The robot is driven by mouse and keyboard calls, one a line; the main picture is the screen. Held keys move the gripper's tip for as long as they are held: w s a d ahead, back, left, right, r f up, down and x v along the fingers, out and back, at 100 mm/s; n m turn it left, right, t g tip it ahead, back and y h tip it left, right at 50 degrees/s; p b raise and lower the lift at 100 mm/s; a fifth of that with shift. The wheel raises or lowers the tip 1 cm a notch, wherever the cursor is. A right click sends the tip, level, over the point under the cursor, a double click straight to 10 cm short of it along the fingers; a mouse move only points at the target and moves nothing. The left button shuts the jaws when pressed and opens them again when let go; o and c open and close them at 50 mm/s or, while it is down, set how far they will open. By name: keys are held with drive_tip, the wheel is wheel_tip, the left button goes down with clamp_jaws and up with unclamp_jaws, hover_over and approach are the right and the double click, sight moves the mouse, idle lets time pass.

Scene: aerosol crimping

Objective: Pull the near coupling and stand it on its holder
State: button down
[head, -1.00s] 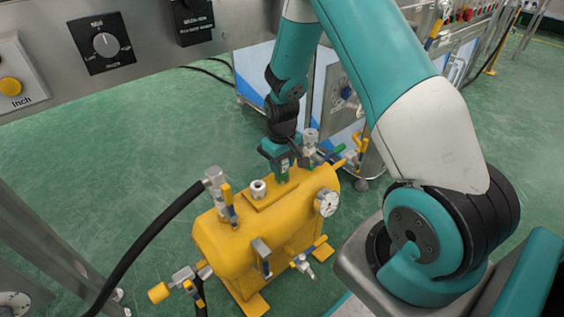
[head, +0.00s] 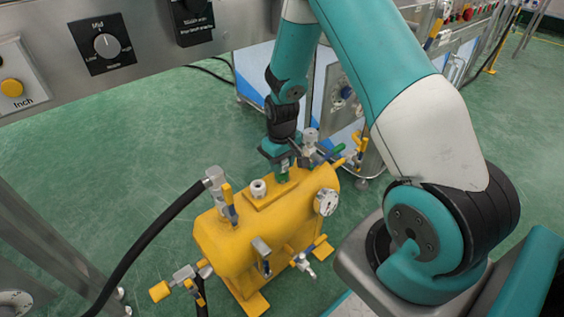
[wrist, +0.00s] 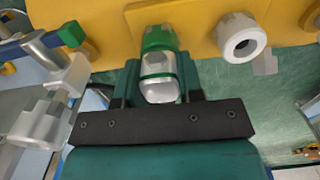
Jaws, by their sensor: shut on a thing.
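My gripper (head: 283,172) is over the far part of the yellow tank's top (head: 285,205). In the wrist view, its teal fingers (wrist: 158,88) are shut around a silver coupling with a green collar (wrist: 160,68). The green collar lies against the yellow surface in that view; I cannot tell whether the coupling is seated or free. A pale ring-shaped fitting (wrist: 242,38) is beside it, and also shows on the tank top in the head view (head: 258,187). No separate holder can be made out.
A silver hose fitting (head: 215,178) with a black hose (head: 145,240) rises at the tank's left. A control panel (head: 100,62) spans the upper left. Green floor is open at left.

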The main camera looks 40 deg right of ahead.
drive_tip(key=c, duration=0.7)
unclamp_jaws()
wheel_tip(320, 180, up, 17)
drive_tip(key=p, duration=0.5)
drive_tip(key=shift+r, duration=0.2)
